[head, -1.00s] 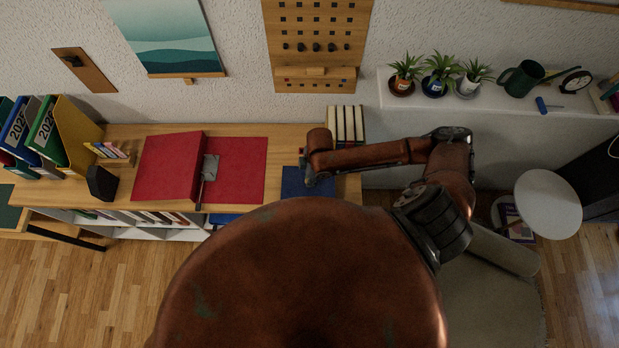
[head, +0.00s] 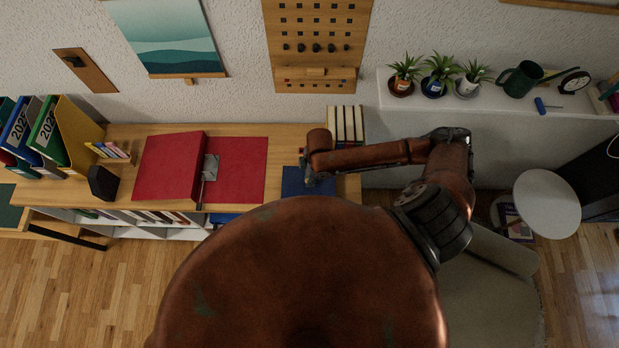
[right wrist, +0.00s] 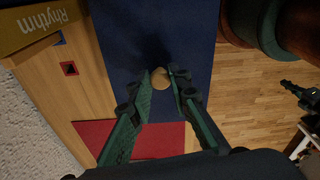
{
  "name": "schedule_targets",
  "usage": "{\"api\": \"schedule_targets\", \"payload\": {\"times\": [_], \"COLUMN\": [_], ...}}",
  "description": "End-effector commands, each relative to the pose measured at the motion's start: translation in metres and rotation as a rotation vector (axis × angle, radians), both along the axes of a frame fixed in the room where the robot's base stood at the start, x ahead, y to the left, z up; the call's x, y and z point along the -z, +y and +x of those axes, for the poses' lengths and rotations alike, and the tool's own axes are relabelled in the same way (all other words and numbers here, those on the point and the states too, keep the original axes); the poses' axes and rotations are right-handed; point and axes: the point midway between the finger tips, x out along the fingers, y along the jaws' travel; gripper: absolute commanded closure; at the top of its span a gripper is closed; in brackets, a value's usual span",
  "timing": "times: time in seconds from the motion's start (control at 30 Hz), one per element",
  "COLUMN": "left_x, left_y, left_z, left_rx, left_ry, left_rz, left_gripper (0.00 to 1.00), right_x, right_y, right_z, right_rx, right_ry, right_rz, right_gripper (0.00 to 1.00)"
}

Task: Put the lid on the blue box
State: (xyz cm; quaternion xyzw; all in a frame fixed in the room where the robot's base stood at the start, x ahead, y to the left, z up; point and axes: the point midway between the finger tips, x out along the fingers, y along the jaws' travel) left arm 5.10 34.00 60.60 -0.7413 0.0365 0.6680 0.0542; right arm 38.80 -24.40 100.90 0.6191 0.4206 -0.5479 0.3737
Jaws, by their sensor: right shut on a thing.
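A flat dark blue panel (head: 293,185) lies at the right end of the wooden desk in the head view. It fills the middle of the right wrist view (right wrist: 118,40). A round, light wooden knob (right wrist: 160,80) shows on it, so it looks like the lid. My right gripper (head: 311,182) is low over this panel, and its green fingers (right wrist: 161,75) are shut on the knob from both sides. I cannot tell box from lid, nor whether the panel rests on anything, as my arm hides part of it. My left gripper is out of view.
Upright books (head: 347,122) stand just behind my right gripper. A black speaker-like block (head: 102,182) and binders are at the far left. Plants line the right shelf (head: 430,103).

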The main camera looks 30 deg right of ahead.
Motion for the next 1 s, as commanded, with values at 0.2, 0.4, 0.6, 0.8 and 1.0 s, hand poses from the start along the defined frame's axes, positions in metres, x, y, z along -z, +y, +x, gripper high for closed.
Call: {"api": "schedule_targets", "payload": {"times": [0.2,0.4,0.6,0.8,1.0], "left_x": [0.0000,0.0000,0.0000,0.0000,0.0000], "left_y": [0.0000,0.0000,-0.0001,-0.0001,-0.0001], "left_z": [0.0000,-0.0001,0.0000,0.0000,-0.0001], "left_rx": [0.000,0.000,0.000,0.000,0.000], "left_ry": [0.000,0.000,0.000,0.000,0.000], "left_rz": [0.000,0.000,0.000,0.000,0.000], "left_gripper": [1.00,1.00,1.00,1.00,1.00], "right_x": [-0.0002,-0.0002,-0.0001,-0.0001,-0.0001], "right_y": [0.0000,0.0000,0.0000,-0.0001,-0.0001], "right_z": [0.0001,0.0001,0.0001,0.0001,0.0001], "right_rx": [0.000,0.000,0.000,0.000,0.000], "right_ry": [0.000,0.000,0.000,0.000,0.000], "right_rz": [0.000,0.000,0.000,0.000,0.000], "right_gripper": [0.74,0.62,0.59,0.46,0.45]}}
